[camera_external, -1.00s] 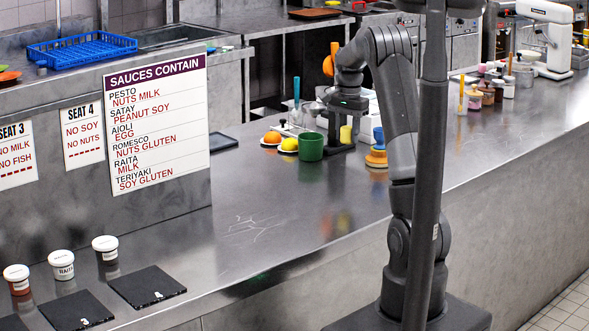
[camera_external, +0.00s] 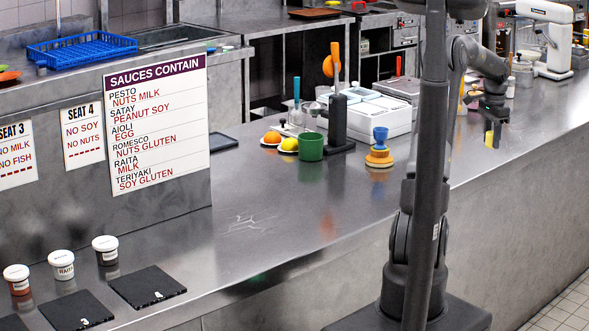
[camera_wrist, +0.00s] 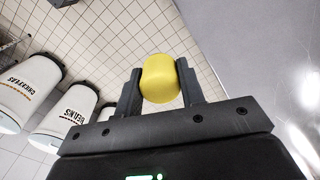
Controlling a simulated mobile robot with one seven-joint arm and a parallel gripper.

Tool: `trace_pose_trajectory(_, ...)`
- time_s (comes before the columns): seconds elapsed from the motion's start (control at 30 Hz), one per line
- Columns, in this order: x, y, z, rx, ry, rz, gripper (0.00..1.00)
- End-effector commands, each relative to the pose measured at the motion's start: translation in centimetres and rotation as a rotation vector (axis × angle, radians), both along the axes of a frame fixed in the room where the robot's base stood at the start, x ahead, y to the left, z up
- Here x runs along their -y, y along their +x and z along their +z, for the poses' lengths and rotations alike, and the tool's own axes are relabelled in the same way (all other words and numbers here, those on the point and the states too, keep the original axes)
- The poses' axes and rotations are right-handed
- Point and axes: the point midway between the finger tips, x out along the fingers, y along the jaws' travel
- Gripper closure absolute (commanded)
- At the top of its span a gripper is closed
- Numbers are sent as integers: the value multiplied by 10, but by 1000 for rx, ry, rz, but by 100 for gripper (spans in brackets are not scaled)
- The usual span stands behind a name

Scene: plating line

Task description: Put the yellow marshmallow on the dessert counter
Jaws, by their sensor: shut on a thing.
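The yellow marshmallow (camera_wrist: 160,80) is a short, smooth yellow cylinder between the two fingers of my gripper (camera_wrist: 160,88) in the wrist view. My gripper is shut on it. In the external view my gripper (camera_external: 493,125) is at the right part of the long steel counter (camera_external: 330,215), pointing down, with the marshmallow (camera_external: 489,138) at its tips. I cannot tell how far it is above the counter top. No label in view names a dessert counter.
A green cup (camera_external: 311,147), an orange-and-blue stacked item (camera_external: 379,150) and a white container box (camera_external: 375,115) stand mid-counter. Jars and a white mixer (camera_external: 548,40) stand at the back right. In the wrist view, white labelled bins (camera_wrist: 75,115) stand on the tiled floor (camera_wrist: 110,35).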

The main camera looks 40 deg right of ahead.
Motion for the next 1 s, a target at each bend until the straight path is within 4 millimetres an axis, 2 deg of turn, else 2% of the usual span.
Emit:
trace_pose_trajectory(0.13, 1, 14, -11, -1, 3, -2, 72)
trace_pose_trajectory(0.4, 0, 76, -49, -2, 3, -2, 72)
trace_pose_trajectory(0.6, 0, 106, -66, -1, 0, -5, 72)
trace_pose_trajectory(0.77, 0, 113, -73, -1, 0, -5, 72)
trace_pose_trajectory(1.0, -1, 112, -105, -1, 2, -6, 72)
